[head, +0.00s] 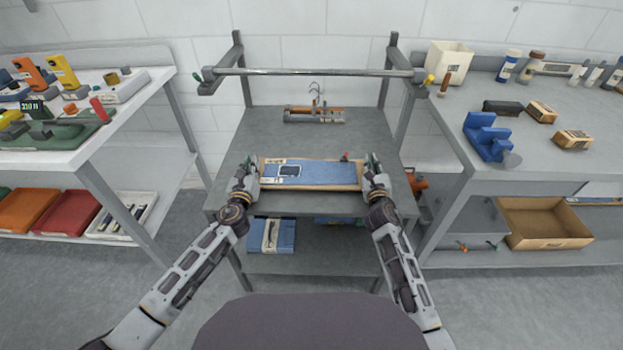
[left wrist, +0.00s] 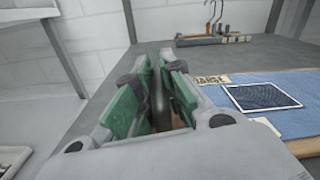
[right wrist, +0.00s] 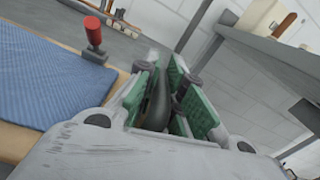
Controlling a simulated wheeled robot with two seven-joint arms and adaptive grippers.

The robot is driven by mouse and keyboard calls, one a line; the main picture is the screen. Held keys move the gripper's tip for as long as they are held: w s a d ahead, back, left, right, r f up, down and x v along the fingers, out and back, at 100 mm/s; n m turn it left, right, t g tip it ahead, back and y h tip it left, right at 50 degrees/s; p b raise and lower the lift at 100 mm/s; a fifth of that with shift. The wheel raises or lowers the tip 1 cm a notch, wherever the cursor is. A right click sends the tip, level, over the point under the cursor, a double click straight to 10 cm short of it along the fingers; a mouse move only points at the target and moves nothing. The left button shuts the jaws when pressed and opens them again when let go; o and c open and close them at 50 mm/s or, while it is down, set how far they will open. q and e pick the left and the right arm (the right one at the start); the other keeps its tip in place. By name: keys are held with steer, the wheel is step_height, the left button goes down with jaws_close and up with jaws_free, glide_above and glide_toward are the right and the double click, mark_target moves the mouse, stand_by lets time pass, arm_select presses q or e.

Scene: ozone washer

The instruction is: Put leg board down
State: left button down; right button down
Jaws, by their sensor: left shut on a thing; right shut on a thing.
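The leg board (head: 335,174) is a wooden board with a blue padded top, lying level across the front part of the grey table. My left gripper (head: 250,172) is at its left end and my right gripper (head: 373,172) at its right end. In the left wrist view the green-padded fingers (left wrist: 158,92) are closed around a dark curved handle. In the right wrist view the fingers (right wrist: 168,92) are closed around a similar dark handle. The blue pad also shows in the right wrist view (right wrist: 45,80). I cannot tell whether the board touches the table.
A horizontal bar (head: 315,72) crosses above the table. Cluttered benches stand at left (head: 135,98) and right (head: 440,115). A folded blue item (head: 272,235) lies on the shelf below.

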arm_select(q)
steer(key=shift+f+b, duration=0.55)
steer(key=shift+b, duration=0.05)
arm_select(e)
steer(key=shift+f, duration=0.55)
arm_select(q)
steer(key=c, duration=1.8)
jaws_free()
arm_select(e)
steer(key=c, duration=1.8)
jaws_free()
arm_select(q)
steer(key=shift+c, duration=0.6)
arm_select(e)
steer(key=shift+o, duration=1.2)
arm_select(q)
steer(key=o, duration=0.4)
steer(key=shift+c, duration=0.2)
steer(key=o, duration=0.4)
steer(key=shift+s, duration=0.5)
steer(key=shift+c, duration=0.2)
arm_select(e)
steer(key=shift+o, duration=0.2)
arm_select(q)
steer(key=shift+s+a, duration=0.2)
steer(key=shift+s, duration=3.3)
